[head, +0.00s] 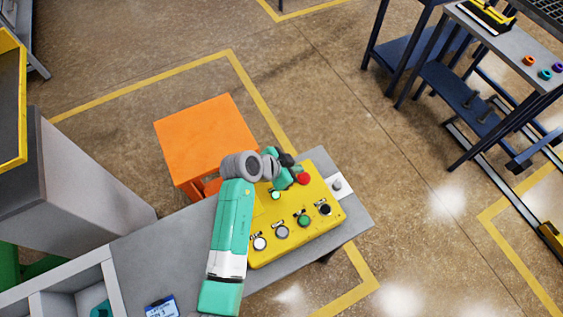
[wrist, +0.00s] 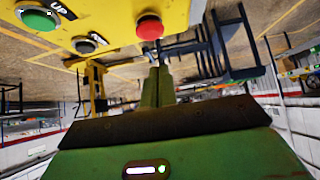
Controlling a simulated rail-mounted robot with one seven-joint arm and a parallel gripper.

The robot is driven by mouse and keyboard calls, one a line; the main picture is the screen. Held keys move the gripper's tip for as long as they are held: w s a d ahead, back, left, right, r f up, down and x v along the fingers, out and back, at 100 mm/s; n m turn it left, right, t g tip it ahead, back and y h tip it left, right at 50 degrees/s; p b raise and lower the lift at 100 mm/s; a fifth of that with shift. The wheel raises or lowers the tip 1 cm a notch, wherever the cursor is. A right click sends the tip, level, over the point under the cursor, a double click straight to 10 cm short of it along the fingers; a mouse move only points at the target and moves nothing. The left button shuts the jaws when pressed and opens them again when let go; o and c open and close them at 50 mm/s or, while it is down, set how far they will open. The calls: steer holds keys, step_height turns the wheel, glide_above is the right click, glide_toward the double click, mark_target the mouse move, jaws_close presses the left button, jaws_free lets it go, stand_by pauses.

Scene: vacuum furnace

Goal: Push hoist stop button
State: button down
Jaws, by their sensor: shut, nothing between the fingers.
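The yellow control box (head: 268,222) lies on the grey bench with its row of buttons facing up. A red button (head: 303,179) sits near its far right corner. It also shows in the wrist view (wrist: 149,27), at the top middle. I cannot read a stop label on it. My gripper (head: 294,172) is shut and empty, close beside the red button. In the wrist view the closed fingertips (wrist: 157,62) are just below the red button. I cannot tell whether they touch it.
On the box are a green button (head: 304,220), a black one (head: 325,209), a grey one (head: 281,232) and a white one (head: 260,243). An orange stool (head: 205,135) stands behind the bench (head: 170,255). A blue-framed table (head: 500,45) stands at the far right.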

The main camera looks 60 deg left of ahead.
steer(key=v, duration=0.7)
steer(key=shift+s, duration=0.35)
steer(key=shift+r, duration=0.15)
steer(key=w+d+r+t+y, duration=0.15)
steer(key=w+d+r, duration=0.3)
steer(key=r, duration=0.55)
steer(key=w+d+r+t+y, duration=0.1)
steer(key=w+d+r+t, duration=0.3)
steer(key=r, duration=0.5)
steer(key=w+d+r+t+y, duration=0.1)
steer(key=w+d+r, duration=0.4)
steer(key=r, duration=0.5)
steer(key=s+d+r+t+h, duration=0.1)
steer(key=s+d+r+t, duration=0.25)
steer(key=d+r, duration=0.45)
steer(key=s+d+r+n+t+h, duration=0.1)
steer(key=s+d+r+t, duration=0.3)
steer(key=r, duration=0.7)
steer(key=s+d+r+t+h, duration=0.15)
steer(key=s+d+r, duration=0.25)
steer(key=d+r, duration=0.45)
step_height(320, 180, up, 14)
steer(key=w+a+y+p, duration=0.1)
steer(key=a+p, duration=0.1)
steer(key=p, duration=1.1)
steer(key=shift+a+p, duration=0.2)
steer(key=shift+p, duration=0.1)
